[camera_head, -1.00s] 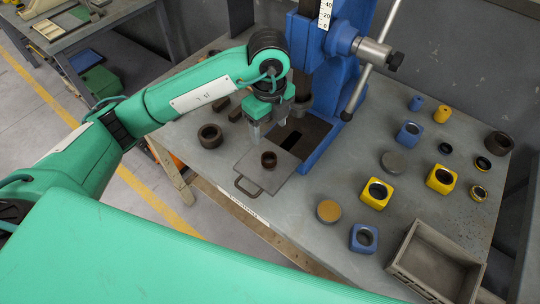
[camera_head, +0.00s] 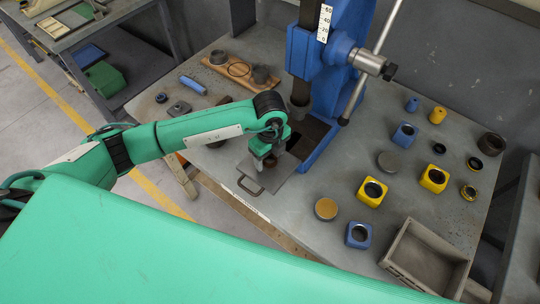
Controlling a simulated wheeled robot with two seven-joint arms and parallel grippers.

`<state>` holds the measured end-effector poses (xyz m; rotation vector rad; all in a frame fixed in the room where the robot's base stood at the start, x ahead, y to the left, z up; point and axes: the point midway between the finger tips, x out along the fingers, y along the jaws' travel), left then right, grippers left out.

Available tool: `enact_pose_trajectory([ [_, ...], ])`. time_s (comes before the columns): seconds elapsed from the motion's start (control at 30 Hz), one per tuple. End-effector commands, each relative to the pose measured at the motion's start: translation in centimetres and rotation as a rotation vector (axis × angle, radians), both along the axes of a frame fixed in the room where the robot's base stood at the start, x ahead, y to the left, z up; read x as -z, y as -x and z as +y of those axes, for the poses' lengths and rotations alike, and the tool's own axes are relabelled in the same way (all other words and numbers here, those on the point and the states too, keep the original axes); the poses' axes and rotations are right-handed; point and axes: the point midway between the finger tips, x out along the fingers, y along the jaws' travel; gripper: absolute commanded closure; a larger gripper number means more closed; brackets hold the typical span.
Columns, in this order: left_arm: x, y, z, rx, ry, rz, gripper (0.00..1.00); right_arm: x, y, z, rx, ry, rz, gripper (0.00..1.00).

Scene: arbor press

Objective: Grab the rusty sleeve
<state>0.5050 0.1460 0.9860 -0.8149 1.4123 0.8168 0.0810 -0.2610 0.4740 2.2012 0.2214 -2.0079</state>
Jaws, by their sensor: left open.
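The rusty sleeve (camera_head: 270,161) is a small brown ring on the grey sliding plate (camera_head: 275,180) in front of the blue arbor press (camera_head: 333,75). My left gripper (camera_head: 268,163) is open and down at the sleeve, with its fingers around or just beside it. The fingers hide most of the sleeve, and I cannot tell whether they touch it. My right gripper is not in view.
The press ram (camera_head: 301,98) and its lever (camera_head: 372,60) stand close behind my left gripper. Yellow and blue blocks (camera_head: 372,192) and a grey bin (camera_head: 428,258) are on the right. A wooden board (camera_head: 240,70) lies at the back left.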

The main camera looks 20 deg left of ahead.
Motion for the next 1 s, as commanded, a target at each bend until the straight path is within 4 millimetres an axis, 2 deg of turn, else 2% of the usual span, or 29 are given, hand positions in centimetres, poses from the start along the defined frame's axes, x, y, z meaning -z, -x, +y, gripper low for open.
enact_pose_trajectory([
  [0.23,0.2,0.0,0.0,0.001,0.001,0.0,0.35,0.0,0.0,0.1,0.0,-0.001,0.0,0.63],
  [0.5,0.2,0.0,0.0,0.001,0.001,0.0,0.87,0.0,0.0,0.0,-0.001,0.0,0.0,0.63],
  [0.83,-0.1,-0.1,0.0,0.0,0.002,-0.001,0.87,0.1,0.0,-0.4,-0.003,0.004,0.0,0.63],
  [1.0,-1.5,-0.1,-0.1,0.001,0.003,-0.004,0.87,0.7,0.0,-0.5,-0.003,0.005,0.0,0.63],
])
